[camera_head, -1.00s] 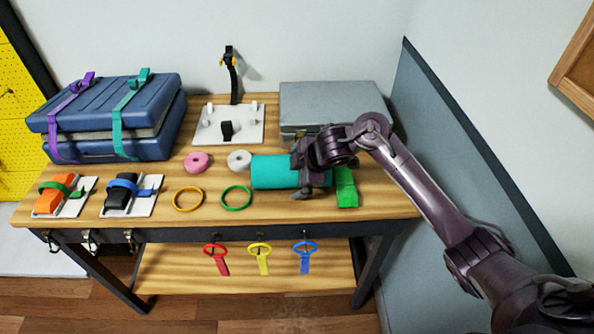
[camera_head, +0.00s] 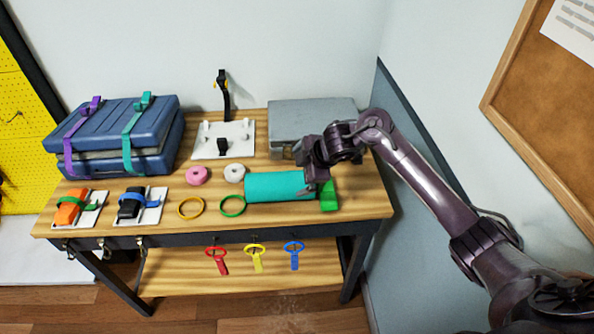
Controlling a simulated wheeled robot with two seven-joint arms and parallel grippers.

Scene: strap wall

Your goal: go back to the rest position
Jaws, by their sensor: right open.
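My right gripper (camera_head: 314,188) is open, at the right end of the teal roll (camera_head: 272,187) on the wooden table (camera_head: 160,221). Its fingers point down and partly cover that end of the roll. I cannot tell whether they touch it. A green block (camera_head: 328,196) lies just right of the gripper. My right arm reaches in from the lower right. My left gripper is not in view.
A blue case with straps (camera_head: 118,133) stands at the back left, a grey case (camera_head: 308,121) at the back right. A white board (camera_head: 224,140) with a black upright strap is between them. Rings, tape rolls and two strap boards lie in front. A wall closes the right side.

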